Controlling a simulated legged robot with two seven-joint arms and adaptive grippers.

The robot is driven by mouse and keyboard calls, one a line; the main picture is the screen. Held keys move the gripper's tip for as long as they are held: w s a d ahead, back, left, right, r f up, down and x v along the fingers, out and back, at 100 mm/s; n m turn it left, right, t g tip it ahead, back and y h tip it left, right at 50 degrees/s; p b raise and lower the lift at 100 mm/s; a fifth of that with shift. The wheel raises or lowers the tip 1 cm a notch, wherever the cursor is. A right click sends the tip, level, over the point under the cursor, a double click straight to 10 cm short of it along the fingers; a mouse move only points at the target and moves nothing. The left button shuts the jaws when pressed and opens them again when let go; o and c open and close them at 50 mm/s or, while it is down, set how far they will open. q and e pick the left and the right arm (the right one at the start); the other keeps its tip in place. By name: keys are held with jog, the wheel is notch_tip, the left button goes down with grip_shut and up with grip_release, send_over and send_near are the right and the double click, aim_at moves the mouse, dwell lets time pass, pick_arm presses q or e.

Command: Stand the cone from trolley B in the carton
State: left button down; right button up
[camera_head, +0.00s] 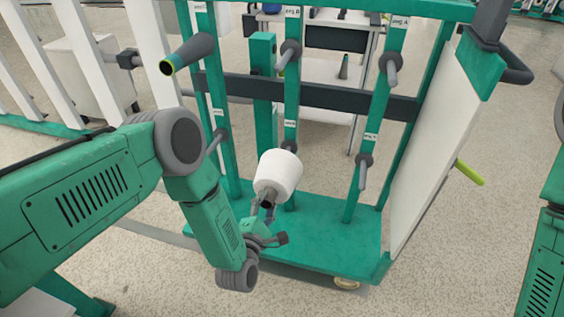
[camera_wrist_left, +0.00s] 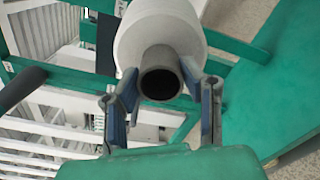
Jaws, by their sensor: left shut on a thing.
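A white yarn cone (camera_head: 280,170) is held in front of the green trolley frame, tilted, with its dark open tube end toward my left gripper (camera_head: 264,205). In the left wrist view, the fingers of my left gripper (camera_wrist_left: 160,92) are shut on the tube end of the white cone (camera_wrist_left: 160,28). The cone covers the lower peg area of the trolley's middle post, so I cannot tell whether it is on a peg there. The trolley (camera_head: 325,238) has a green base and several grey pegs. I see no carton. My right gripper is out of view.
A bare grey tube (camera_head: 188,54) with a yellow-green rim sits at the trolley's upper left. A white panel (camera_head: 432,150) stands on its right side. A table (camera_head: 335,75) with a small dark cone (camera_head: 343,66) stands behind.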

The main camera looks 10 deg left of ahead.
pick_arm(q)
jog(key=s+p, duration=0.1)
jog(key=s, duration=0.2)
jog(key=s+p, duration=0.1)
jog(key=s, duration=0.1)
jog(key=shift+s+a+r, duration=0.1)
jog(key=shift+s+r, duration=0.1)
jog(key=shift+s, duration=0.2)
jog(key=shift+s+p, duration=0.6)
jog(key=shift+s, duration=0.7)
jog(key=shift+s+a+p, duration=0.1)
jog(key=shift+s+p, duration=0.4)
jog(key=shift+s, duration=0.95)
jog(key=shift+r, duration=0.1)
